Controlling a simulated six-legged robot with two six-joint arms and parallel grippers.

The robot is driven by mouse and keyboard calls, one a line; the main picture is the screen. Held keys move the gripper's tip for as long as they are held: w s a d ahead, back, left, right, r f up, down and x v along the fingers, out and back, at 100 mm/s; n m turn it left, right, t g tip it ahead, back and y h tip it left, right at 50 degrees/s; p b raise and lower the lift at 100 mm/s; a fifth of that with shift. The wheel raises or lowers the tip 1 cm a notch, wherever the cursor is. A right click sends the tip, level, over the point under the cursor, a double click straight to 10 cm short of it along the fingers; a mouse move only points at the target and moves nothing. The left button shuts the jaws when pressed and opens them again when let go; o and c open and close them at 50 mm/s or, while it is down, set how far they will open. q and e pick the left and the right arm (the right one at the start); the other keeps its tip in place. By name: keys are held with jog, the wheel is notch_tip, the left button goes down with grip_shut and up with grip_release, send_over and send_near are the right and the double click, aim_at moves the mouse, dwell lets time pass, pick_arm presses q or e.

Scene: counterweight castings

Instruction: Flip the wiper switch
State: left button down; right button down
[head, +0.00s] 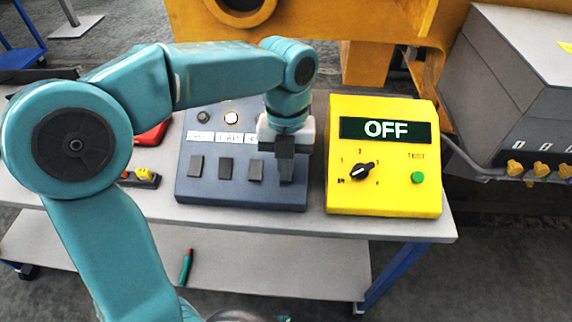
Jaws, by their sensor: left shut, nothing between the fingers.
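A dark blue-grey switch panel (190,170) lies on the bench with a row of dark rocker switches under small white labels. The left three switches (226,169) show. The label texts are too small to read surely, and those at the right are hidden by my gripper, so I cannot tell which one is the wiper switch. Above the labels, one round lamp (231,118) is lit pale and the one to its left (203,117) is dark. My left gripper (286,170) is shut and empty, pointing down over the rightmost switch position; contact is unclear. My right gripper is out of view.
A yellow box (383,196) reading OFF, with a black knob (362,172) and green button (417,177), stands right of the panel. Red and yellow items (146,174) lie to the left. A grey bench (400,229) carries them; a pen-like object (186,266) lies on its lower shelf.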

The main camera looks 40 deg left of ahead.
pick_arm(q)
jog(key=shift+f+t+b, duration=0.3)
jog(key=shift+f+b, duration=0.25)
jog(key=shift+b, duration=0.25)
jog(key=shift+s+r+y, duration=0.15)
jog(key=shift+r+y, duration=0.15)
jog(key=shift+w+r+p, duration=0.2)
jog(key=shift+w+p, duration=0.05)
jog(key=shift+p, duration=0.25)
jog(key=shift+w+a+r+p, duration=0.2)
jog(key=shift+w+a+p, duration=0.1)
jog(key=shift+p, duration=0.1)
jog(key=shift+w+a, duration=0.1)
jog(key=shift+w, duration=0.1)
jog(key=shift+f, duration=0.1)
